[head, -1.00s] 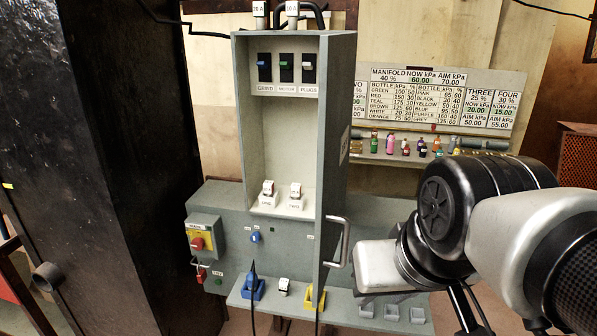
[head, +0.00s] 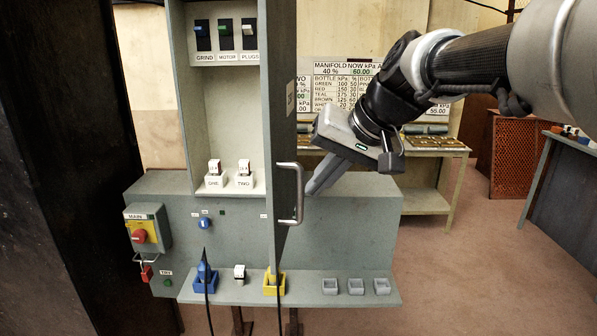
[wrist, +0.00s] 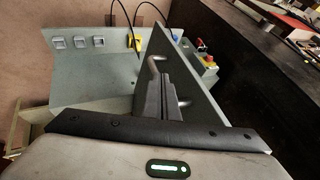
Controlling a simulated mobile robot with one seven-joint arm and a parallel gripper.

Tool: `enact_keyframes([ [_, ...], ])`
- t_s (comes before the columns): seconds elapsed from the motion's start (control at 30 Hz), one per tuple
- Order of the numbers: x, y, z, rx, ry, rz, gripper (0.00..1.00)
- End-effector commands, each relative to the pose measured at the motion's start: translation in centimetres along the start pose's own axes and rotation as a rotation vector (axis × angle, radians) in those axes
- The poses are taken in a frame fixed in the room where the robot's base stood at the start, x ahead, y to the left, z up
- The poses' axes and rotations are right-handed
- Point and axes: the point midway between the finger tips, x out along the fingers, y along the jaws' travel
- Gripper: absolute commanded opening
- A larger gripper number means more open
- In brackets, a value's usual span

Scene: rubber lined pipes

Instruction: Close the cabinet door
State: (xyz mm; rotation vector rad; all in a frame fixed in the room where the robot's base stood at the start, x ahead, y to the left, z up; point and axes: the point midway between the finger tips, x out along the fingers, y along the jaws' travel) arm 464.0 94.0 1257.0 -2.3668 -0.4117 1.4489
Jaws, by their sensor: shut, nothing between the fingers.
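The grey cabinet (head: 178,90) stands open in the head view. Its door (head: 282,110) is hinged on the right side and swung out toward me, seen nearly edge-on. A metal bar handle (head: 299,195) sits on the door's right, outer face. The door also shows in the wrist view (wrist: 200,98) as a grey slanting panel. My gripper (head: 309,190) is shut and empty, right of the door and close to the handle. The wrist view shows its fingers (wrist: 152,92) beside the door; whether they touch it or the handle I cannot tell.
Inside the cabinet are several switches (head: 225,35) and two labelled breakers (head: 244,174). A shelf below (head: 310,296) holds blue and yellow sockets (head: 274,284). A red main switch (head: 139,236) is at left. A dark pillar (head: 60,170) fills the far left. Floor at right is open.

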Motion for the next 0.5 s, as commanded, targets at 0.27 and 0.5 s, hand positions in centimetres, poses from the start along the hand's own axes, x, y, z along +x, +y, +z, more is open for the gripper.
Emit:
enact_keyframes([
  [0.27,4.6,-1.5,0.0,-0.004,-0.002,-0.001,0.0],
  [0.5,5.6,-3.3,0.1,-0.001,0.0,-0.001,0.0],
])
